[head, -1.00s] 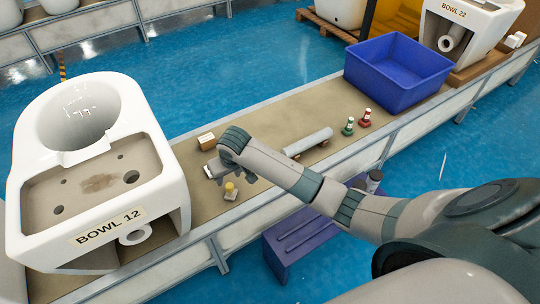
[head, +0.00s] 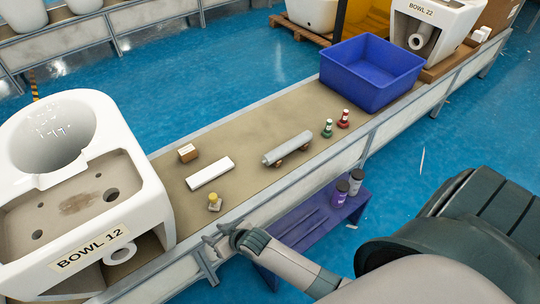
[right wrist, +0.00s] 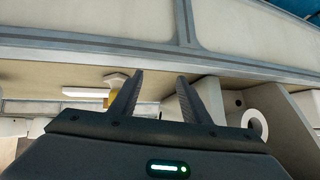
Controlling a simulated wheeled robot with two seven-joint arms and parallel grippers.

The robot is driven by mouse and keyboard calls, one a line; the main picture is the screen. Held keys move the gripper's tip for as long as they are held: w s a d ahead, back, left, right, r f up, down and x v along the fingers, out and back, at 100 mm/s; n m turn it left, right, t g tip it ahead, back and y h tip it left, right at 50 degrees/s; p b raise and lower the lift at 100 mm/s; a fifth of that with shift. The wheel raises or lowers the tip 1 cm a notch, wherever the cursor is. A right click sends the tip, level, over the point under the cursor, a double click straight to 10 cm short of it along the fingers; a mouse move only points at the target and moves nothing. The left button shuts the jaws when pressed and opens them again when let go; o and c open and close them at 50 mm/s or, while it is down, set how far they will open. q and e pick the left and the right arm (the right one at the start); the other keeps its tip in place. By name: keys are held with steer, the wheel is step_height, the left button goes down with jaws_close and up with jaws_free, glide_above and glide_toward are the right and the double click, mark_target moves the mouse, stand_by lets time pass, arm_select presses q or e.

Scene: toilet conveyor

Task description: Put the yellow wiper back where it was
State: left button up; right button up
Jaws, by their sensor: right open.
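A small piece with a yellow top and a pale base (head: 214,202), the only small yellow thing on the belt and so likely the yellow wiper, stands near the conveyor's front edge, right of the bowl marked 12. My right gripper (head: 212,242) is open and empty, just outside the conveyor's front edge and apart from the piece. In the right wrist view its two fingers (right wrist: 159,88) are spread with nothing held between them. My left gripper is not in view.
On the conveyor (head: 262,125) are a white block (head: 210,173), a brown box (head: 187,152), a grey roll (head: 288,148), green (head: 327,129) and red (head: 343,119) bottles and a blue bin (head: 371,72). Bowl 12 (head: 145,195) stands left. A purple bench (head: 300,232) with two dark containers is below.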

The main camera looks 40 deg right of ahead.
steer(key=s+d+f+g, duration=0.1)
steer(key=s+d+f, duration=0.1)
steer(key=s+f, duration=0.9)
steer(key=s+d+f+g+h, duration=0.1)
steer(key=s+d+f, duration=0.1)
steer(key=s+f, duration=0.9)
steer(key=s, duration=0.2)
steer(key=shift+s+d+n+h, duration=0.3)
steer(key=shift+s, duration=0.1)
steer(key=shift+d, duration=0.1)
